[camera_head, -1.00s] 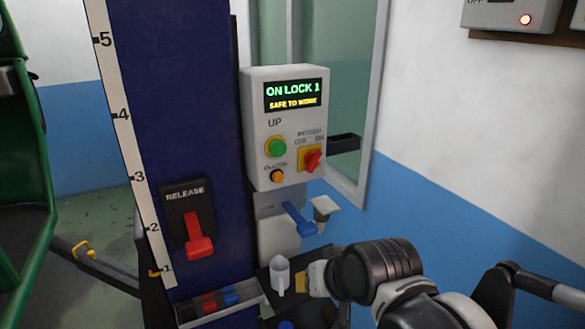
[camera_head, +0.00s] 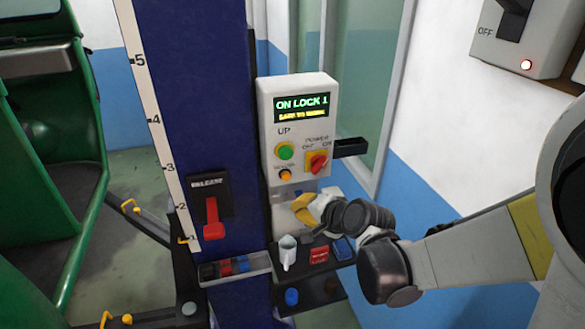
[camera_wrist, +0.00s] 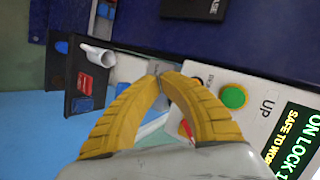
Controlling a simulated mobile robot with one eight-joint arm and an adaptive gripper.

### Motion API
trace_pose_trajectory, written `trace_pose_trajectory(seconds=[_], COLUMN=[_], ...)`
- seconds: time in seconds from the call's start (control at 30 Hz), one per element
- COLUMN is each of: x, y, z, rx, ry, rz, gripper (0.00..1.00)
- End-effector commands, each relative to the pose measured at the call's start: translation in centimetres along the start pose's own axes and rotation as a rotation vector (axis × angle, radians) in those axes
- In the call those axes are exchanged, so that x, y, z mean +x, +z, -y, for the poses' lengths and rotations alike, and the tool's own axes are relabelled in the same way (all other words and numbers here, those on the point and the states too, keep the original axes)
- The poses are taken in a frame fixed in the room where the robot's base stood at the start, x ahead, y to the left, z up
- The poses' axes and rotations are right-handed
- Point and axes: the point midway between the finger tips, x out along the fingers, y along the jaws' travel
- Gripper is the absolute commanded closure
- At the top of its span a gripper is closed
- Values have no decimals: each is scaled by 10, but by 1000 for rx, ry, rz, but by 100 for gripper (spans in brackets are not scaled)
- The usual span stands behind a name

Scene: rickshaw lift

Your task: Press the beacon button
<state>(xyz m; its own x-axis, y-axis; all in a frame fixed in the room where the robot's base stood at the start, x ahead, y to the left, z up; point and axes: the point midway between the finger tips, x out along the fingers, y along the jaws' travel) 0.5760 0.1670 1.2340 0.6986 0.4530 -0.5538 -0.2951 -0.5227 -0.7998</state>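The control box (camera_head: 297,130) is white, with a display reading "ON LOCK 1, SAFE TO WORK". Its small orange button (camera_head: 285,174), with a blurred label, sits below the green UP button (camera_head: 285,152) and left of the red power switch (camera_head: 318,161). My gripper (camera_head: 301,207) has yellow fingers and is just below the box's lower edge. In the wrist view, the fingertips (camera_wrist: 163,81) curve together with nothing visible between them. The green button (camera_wrist: 234,96) shows right of them; the orange button appears hidden behind the right finger.
A red release lever (camera_head: 212,218) is on the blue column (camera_head: 215,100) at left. A dark shelf (camera_head: 318,240) below my gripper holds a white cup (camera_head: 287,252) and red and blue items. A wall box (camera_head: 525,40) is at upper right.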

Motion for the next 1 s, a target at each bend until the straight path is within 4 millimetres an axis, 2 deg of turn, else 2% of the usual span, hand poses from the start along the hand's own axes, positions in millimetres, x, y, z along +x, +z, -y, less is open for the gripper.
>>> trace_pose_trajectory(seconds=[0.37, 0.83, 1.0], x=[4, 53, 65], y=[-2, -28, -34], z=[2, 28, 34], rx=[-2, -4, -3], ry=[1, 1, 1], rz=[0, 0, 0], gripper=[100, 100, 100])
